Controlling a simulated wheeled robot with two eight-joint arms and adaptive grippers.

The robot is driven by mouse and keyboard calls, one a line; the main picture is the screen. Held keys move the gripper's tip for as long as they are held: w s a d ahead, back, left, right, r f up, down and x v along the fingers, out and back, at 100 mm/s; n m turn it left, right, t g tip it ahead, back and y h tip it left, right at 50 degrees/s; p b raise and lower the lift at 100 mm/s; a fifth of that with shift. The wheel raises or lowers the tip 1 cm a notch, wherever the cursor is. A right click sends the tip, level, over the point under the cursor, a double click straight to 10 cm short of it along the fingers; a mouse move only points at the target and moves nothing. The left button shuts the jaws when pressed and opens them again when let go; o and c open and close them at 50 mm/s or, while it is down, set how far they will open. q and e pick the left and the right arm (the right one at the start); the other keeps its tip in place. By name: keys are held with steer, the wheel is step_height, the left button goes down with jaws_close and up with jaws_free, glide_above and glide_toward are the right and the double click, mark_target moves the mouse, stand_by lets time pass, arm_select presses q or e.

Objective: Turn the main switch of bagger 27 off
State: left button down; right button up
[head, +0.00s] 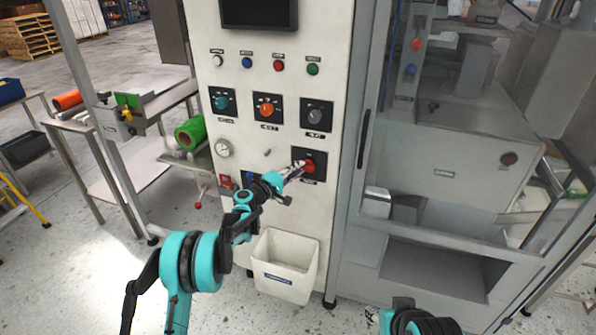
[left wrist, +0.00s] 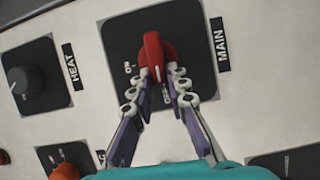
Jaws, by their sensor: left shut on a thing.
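The main switch is a red rotary knob (head: 310,167) on a black square plate, low on the right of the white control panel (head: 240,135). In the left wrist view the red knob (left wrist: 153,48) sits beside the label MAIN (left wrist: 220,45). Its raised grip runs roughly up and down in that picture. My left gripper (head: 301,167) is shut on the knob, with its fingertips (left wrist: 160,76) on either side of the grip's lower end. The fingers partly hide the position markings. Part of my right arm shows at the bottom right of the head view; its fingers are not clear.
Three selector knobs, teal (head: 221,102), orange (head: 266,108) and grey (head: 315,116), sit above the switch. Several small round buttons line the row higher up. A white bin (head: 287,265) stands below the panel. A glazed machine enclosure (head: 440,150) is close on the right.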

arm_select(q)
steer(key=shift+f, duration=0.1)
stand_by(0.3)
steer(key=c, duration=1.5)
jaws_free()
steer(key=v, duration=1.2)
steer(key=shift+f, duration=0.2)
